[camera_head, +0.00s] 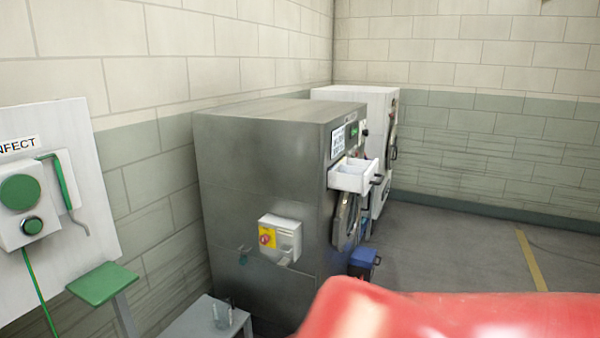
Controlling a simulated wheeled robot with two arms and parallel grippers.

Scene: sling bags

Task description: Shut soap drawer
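A white soap drawer (352,175) sticks out from the upper front of a grey metal washing machine (262,170). The drawer is pulled open, and its compartments show from above. A small dark handle (377,178) is on its front. The round door (346,221) of the machine is below the drawer, seen edge-on. Neither of my grippers is in view.
A white machine (372,100) stands behind the grey one. A blue container (363,260) is on the floor by the machine's front. A large red shape (430,315) blocks the near right. A disinfect board (60,230), green-topped stand (103,283) and low grey bench (203,322) are left. Floor at right is clear.

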